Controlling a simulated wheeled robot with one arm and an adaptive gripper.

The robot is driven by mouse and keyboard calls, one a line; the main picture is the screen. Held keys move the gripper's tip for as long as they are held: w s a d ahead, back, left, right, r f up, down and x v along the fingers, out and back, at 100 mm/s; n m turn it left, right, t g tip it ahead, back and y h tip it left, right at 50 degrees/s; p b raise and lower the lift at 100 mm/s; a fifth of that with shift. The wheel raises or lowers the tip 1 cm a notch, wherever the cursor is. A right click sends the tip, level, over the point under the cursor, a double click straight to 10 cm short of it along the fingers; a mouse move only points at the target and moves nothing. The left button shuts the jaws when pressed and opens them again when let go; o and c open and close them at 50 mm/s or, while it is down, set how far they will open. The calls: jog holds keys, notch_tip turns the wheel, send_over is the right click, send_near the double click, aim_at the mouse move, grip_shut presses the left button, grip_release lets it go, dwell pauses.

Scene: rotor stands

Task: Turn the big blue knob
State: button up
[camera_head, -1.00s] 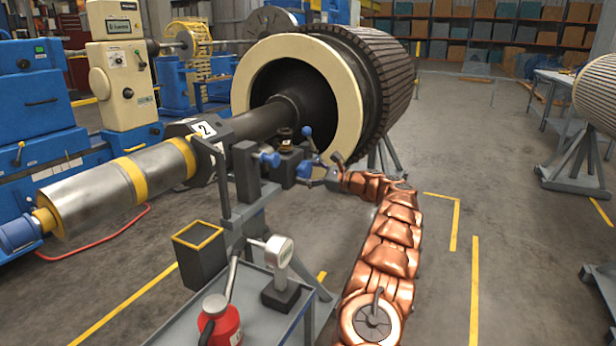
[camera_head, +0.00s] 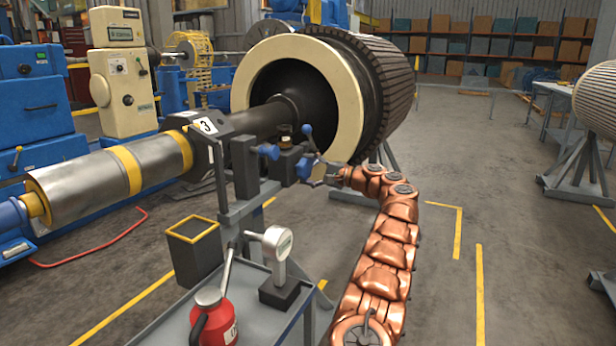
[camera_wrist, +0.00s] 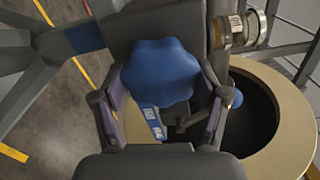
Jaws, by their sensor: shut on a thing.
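The big blue knob (camera_wrist: 160,72) is a lobed disc that fills the space between my fingers in the wrist view. In the head view, a blue part of it shows at the right side of the dark block (camera_head: 285,165) on the grey stand. My gripper (camera_wrist: 160,100) has one finger on each side of the knob and is shut on it. My gripper also shows in the head view (camera_head: 325,174), reaching the block from the right. The far side of the knob is hidden.
A blue-ended lever (camera_head: 307,138) rises above the block. Another blue knob (camera_head: 268,151) is on its left. A shaft (camera_head: 110,180) and large rotor (camera_head: 370,80) lie behind. A cart (camera_head: 260,308) holds a gauge (camera_head: 277,250) and red can (camera_head: 213,315). Floor at right is open.

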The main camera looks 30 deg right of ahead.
jog(key=n+b, duration=0.2)
jog(key=n, duration=0.3)
jog(key=shift+f+b, duration=0.2)
jog(key=shift+b, duration=0.2)
jog(key=shift+r+n+b, duration=0.1)
jog(key=shift+n+b, duration=0.45)
jog(key=shift+n, duration=1.15)
jog(key=o, duration=1.2)
jog(key=shift+c, duration=0.2)
jog(key=shift+s+r, duration=0.1)
jog(key=v, duration=1.2)
